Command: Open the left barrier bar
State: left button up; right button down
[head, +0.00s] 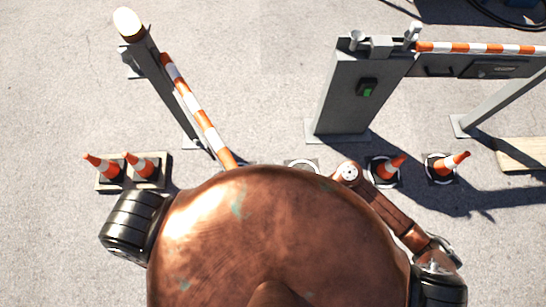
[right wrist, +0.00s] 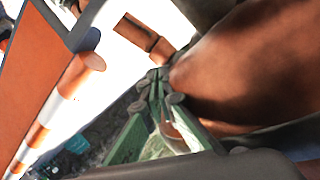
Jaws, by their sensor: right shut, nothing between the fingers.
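The left barrier bar (head: 201,113), striped orange and white, slants down from beside the grey left post (head: 166,82) in the head view. Its lower end passes out of sight behind my body. My right gripper (right wrist: 157,80) shows in the right wrist view with its green fingers shut together and nothing between them. A striped orange and white bar (right wrist: 60,98) lies left of the fingers there, its orange end apart from them; I cannot tell for certain which bar it is. My left gripper is in neither view.
A grey post with a green button (head: 367,88) stands right of centre. A second striped bar (head: 480,48) extends right from it. Orange cones stand at left (head: 141,165) and right (head: 391,167). A wooden board (head: 522,154) lies at far right.

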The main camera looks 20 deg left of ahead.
jog(key=w+d+f+n+t+h, duration=0.1)
jog(key=w+f+n+t+h, duration=0.1)
jog(key=w+n+t+h, duration=0.7)
jog(key=s+a+f+m+g+y, duration=0.1)
jog(key=s+a+f+m+g, duration=0.1)
jog(key=a+f, duration=0.3)
notch_tip(320, 180, down, 4)
jog(key=shift+s+r+m+y+p, duration=0.15)
jog(key=shift+s+m+y+p, duration=0.2)
jog(key=shift+s, duration=0.55)
